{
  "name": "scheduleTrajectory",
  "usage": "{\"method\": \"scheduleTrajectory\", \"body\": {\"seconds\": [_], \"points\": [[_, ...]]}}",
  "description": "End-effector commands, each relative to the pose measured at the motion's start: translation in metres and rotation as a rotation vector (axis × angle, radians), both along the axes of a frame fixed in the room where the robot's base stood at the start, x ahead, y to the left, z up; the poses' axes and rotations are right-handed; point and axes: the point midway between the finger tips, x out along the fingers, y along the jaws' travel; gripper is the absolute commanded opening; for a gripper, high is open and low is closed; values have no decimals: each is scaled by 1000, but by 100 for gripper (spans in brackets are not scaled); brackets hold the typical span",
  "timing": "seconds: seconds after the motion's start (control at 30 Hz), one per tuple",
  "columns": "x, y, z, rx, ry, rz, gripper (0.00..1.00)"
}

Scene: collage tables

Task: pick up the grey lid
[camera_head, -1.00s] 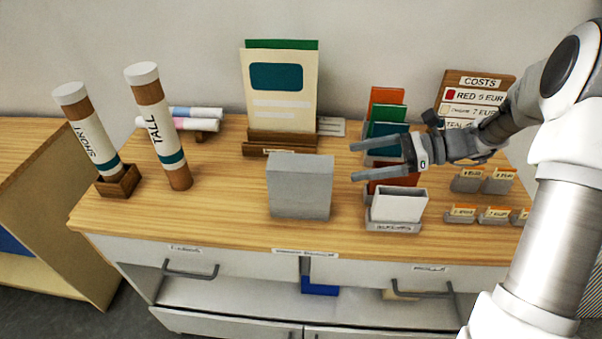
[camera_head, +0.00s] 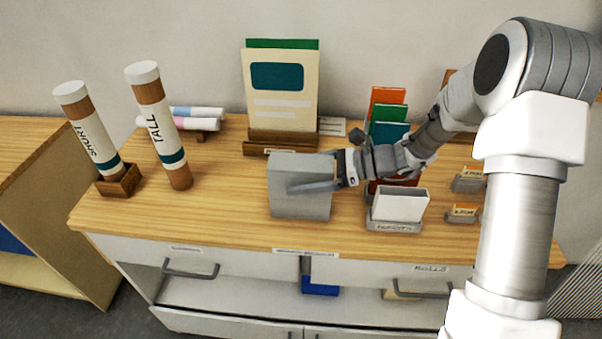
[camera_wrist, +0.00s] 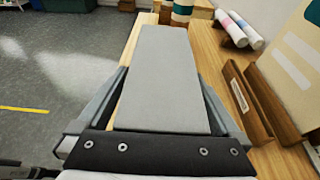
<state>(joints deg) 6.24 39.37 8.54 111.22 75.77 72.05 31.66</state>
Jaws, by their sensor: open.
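The grey lid appears to be the upper part of a grey box (camera_head: 288,207) standing on the wooden counter; I cannot make out a seam. In the wrist view its flat grey top (camera_wrist: 168,80) fills the middle. My gripper (camera_head: 310,172) is open at the box, coming from the right. In the head view one finger crosses the box's front face and the other lies by its back edge. In the wrist view the fingers lie on both sides of the grey top. Contact cannot be told.
A cream card in a wooden holder (camera_head: 268,137) stands behind the box. A white card holder (camera_head: 398,206) and coloured cards (camera_head: 387,112) are at right. Two labelled tubes (camera_head: 158,125) (camera_head: 91,138) stand at left. The counter (camera_head: 225,190) is clear left of the box.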

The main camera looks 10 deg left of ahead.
Motion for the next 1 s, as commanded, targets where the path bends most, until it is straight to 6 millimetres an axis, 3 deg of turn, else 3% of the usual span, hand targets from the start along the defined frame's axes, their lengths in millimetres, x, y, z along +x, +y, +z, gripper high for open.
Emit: {"method": "scheduleTrajectory", "body": {"seconds": [0.23, 0.6, 0.7, 1.0], "points": [[0, 3, -1, 0, 0, -2, 98], [0, 2, -1, 0, 0, -2, 32], [0, 2, -1, 0, -1, -2, 18], [0, 2, 3, 0, -2, -2, 18]]}}
